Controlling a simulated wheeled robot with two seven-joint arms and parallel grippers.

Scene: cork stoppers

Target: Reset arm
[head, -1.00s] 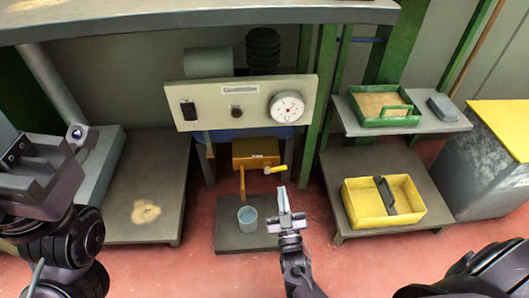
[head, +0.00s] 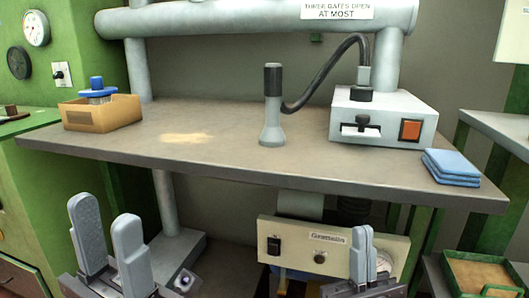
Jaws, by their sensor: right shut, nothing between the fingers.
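My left gripper (head: 105,212) is at the lower left in the head view. Its two grey fingers point up with a gap between them, and nothing is in the gap. My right gripper (head: 362,240) is at the lower right of centre, fingers up and together with nothing held. It is in front of the cream panel (head: 300,246) below the bench and hides part of the panel's dial (head: 385,264). Both grippers appear lower in the picture than the bench front edge.
The grey bench (head: 230,150) spans the view. On it are an orange-tan box (head: 100,113) with a blue-topped item, a grey stand (head: 272,120) with a hose, a white machine (head: 383,115) and folded blue cloths (head: 451,166). A green tray (head: 480,275) is at lower right.

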